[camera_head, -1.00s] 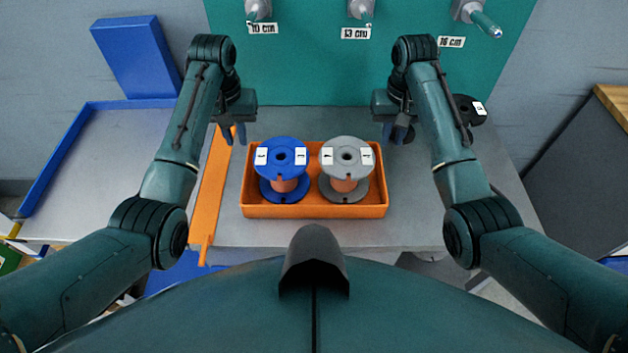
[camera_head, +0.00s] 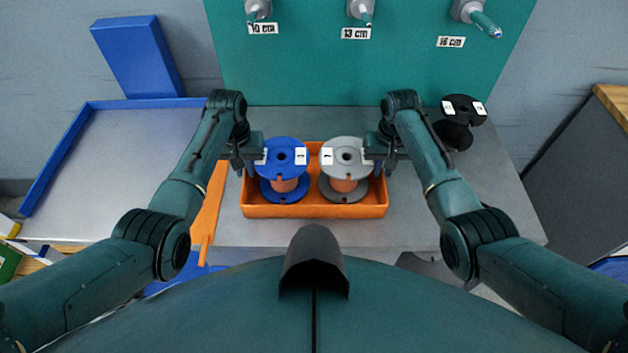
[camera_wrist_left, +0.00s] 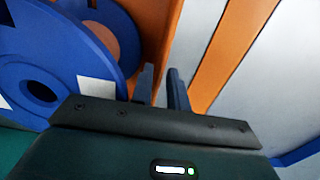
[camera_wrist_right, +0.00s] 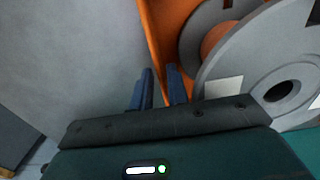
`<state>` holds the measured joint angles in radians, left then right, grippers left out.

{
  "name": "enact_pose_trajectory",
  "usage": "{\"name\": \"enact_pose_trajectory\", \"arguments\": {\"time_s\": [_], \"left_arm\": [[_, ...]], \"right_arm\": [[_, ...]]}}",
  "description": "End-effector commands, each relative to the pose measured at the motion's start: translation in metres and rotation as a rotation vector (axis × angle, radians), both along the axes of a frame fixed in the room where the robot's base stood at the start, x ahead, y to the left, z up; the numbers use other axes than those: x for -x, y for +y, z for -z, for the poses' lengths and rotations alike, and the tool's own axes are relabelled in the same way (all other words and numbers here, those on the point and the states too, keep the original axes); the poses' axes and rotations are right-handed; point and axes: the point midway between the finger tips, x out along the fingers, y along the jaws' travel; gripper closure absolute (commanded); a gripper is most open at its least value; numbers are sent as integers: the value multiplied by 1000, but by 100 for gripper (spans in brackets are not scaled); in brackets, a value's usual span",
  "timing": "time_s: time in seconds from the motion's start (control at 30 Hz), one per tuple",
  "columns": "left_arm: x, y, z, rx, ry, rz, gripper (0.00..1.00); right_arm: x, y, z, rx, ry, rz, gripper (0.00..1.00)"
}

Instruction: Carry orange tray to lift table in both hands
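The orange tray (camera_head: 315,211) stands on the grey table in the head view, holding a blue spool (camera_head: 283,165) and a grey spool (camera_head: 346,165). My left gripper (camera_head: 247,170) is at the tray's left wall; its fingers (camera_wrist_left: 162,88) look apart, on either side of the wall (camera_wrist_left: 165,45). My right gripper (camera_head: 383,168) is at the right wall; its fingers (camera_wrist_right: 158,88) also look apart, with the wall (camera_wrist_right: 155,50) running down between them. Finger contact with the walls cannot be made out. No surface is clearly identifiable as the lift table.
A blue-rimmed grey surface (camera_head: 110,165) lies to the left, with an orange bar (camera_head: 207,215) between it and the tray. A black spool (camera_head: 458,125) stands at the back right. A green board (camera_head: 310,75) with labelled pegs is behind.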

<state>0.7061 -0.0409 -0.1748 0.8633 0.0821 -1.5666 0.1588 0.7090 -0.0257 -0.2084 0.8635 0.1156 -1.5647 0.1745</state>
Motion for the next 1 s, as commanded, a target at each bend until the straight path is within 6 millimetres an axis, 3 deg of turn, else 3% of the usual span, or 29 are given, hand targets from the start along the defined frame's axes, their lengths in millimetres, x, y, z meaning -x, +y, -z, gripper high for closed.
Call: {"name": "enact_pose_trajectory", "arguments": {"time_s": [0.27, 1.0], "left_arm": [[0, 0, 0, 0, 0, 0, 100], [-2, 0, -6, 1, -5, 0, 100]], "right_arm": [[0, 0, 0, 0, 0, 0, 100], [-2, 1, -6, -1, -5, 0, 100]]}}
